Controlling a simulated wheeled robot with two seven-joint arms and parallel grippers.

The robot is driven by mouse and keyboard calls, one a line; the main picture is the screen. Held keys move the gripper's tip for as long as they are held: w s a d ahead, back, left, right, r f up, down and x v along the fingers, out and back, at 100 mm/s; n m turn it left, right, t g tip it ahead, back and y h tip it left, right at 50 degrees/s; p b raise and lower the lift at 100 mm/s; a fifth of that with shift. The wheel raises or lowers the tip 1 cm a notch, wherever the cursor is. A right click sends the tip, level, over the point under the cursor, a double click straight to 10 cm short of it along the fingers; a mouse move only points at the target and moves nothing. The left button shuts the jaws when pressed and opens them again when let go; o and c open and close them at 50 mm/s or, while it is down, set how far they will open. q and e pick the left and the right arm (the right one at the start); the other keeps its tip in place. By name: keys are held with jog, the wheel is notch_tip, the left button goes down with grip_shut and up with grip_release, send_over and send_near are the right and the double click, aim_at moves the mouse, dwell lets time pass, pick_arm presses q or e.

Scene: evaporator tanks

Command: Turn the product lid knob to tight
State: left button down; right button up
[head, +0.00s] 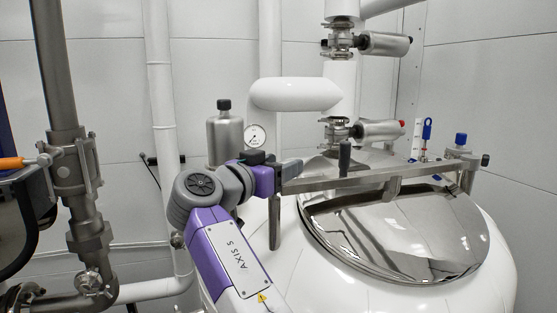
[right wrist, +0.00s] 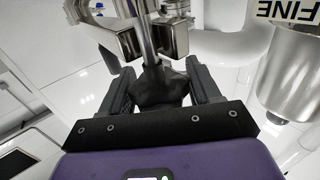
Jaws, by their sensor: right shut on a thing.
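The product lid (head: 400,235) is a shiny, round steel cover on the white tank (head: 490,275). It looks closed, with a metal clamp bar (head: 400,175) across it. My right gripper (head: 275,172) is at the left end of this bar. In the right wrist view, the gripper (right wrist: 157,90) is shut on a dark, lobed knob (right wrist: 155,92), one finger on each side. A metal rod rises from the knob between two steel brackets. In the head view, the gripper mostly hides the knob, so its turn position cannot be told. My left gripper is not in view.
A black upright handle (head: 345,155) stands on the bar. Behind are a pressure gauge (head: 255,135), a steel canister (head: 225,137) and valves with silver actuators (head: 385,43). A grey pipe with an orange-handled valve (head: 70,170) stands at left.

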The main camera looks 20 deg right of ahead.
dwell(0.4)
jog(key=o, duration=0.9)
jog(key=shift+o, duration=0.2)
jog(key=shift+s+a, duration=0.1)
jog(key=b+v, duration=0.1)
jog(key=v, duration=0.6)
jog(key=shift+s+a, duration=0.1)
jog(key=shift+a, duration=0.05)
